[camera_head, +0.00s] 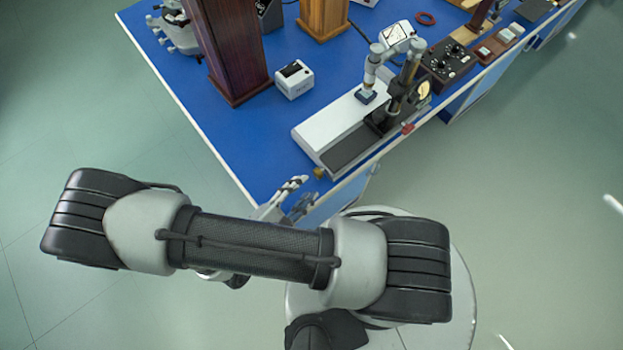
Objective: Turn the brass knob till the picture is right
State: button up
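A small brass knob (319,172) sits at the front end of a long white-and-black instrument (325,138), close to the blue bench's edge. My gripper (306,189) is just left of and below the knob in the head view. Its two fingers are apart with nothing visible between them, and the fingertips look short of the knob. Part of the gripper is hidden behind my arm. A small white tilted panel (397,32) stands at the instrument's far end; I cannot read what it shows.
The blue bench (232,140) carries a small white box (293,79), a dark red wooden column (228,50), a lighter wooden block (323,18) and a black control box (447,62). A microscope-like upright (404,80) stands on the instrument. Floor is clear at the right.

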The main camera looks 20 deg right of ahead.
aim_at(316, 175)
jog(key=x, duration=0.5)
jog(key=shift+b, duration=0.35)
jog(key=shift+c, duration=0.6)
jog(key=c, duration=0.7)
